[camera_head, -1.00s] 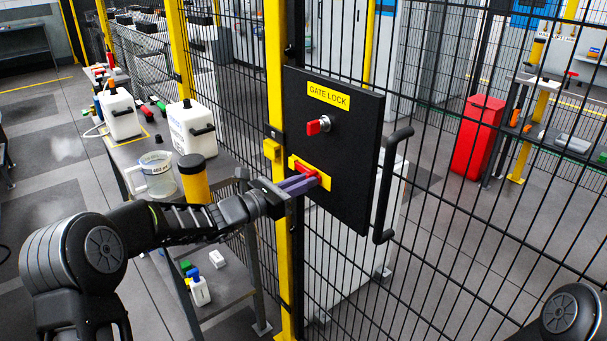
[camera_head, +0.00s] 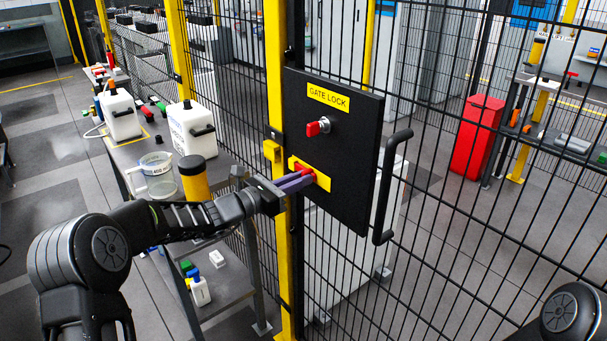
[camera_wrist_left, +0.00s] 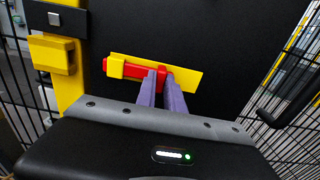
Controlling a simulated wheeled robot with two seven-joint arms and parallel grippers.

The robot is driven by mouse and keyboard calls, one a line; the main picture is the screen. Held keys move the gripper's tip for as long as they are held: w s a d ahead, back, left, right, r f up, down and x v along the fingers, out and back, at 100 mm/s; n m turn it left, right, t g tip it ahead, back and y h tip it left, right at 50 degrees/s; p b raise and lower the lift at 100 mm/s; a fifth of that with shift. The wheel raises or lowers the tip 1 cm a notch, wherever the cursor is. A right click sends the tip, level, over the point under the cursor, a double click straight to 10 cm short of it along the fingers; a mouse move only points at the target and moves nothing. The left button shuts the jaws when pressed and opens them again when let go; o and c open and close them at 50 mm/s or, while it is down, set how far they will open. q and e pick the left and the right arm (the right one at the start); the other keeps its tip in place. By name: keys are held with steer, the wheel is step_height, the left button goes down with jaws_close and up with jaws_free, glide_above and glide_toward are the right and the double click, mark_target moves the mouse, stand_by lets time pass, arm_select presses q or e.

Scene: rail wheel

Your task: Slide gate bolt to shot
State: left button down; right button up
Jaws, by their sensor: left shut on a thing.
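The gate lock is a black panel (camera_head: 350,130) with a yellow label. Low on it is a yellow bolt plate (camera_head: 323,181), tilted in the left wrist view (camera_wrist_left: 185,81). The red bolt (camera_wrist_left: 138,70) lies along that plate, its left part inside a yellow guide. My left gripper (camera_head: 305,179) is shut on the red bolt's handle, with its purple fingers (camera_wrist_left: 164,75) on either side, partly hiding it. A yellow block (camera_head: 271,150) on the post faces the panel's left edge; a gap shows between it and the bolt (camera_wrist_left: 53,55). My right gripper is out of view.
A red key knob (camera_head: 318,126) sits above the bolt. A black handle (camera_head: 391,187) stands at the panel's right. The yellow post (camera_head: 277,90) and mesh fence flank the panel. A bench with containers (camera_head: 190,128) stands at left, near my left arm.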

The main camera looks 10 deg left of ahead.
arm_select(q)
steer(key=shift+w+a, duration=0.75)
steer(key=shift+a, duration=0.15)
steer(key=shift+w+a+p, duration=0.1)
steer(key=shift+a+p, duration=0.05)
steer(key=shift+p, duration=0.15)
steer(key=shift+w+a, duration=0.15)
steer(key=shift+a, duration=0.05)
steer(key=c, duration=1.2)
jaws_free()
steer(key=shift+c, duration=0.2)
steer(key=shift+b+v, duration=0.45)
steer(key=shift+v, duration=2.55)
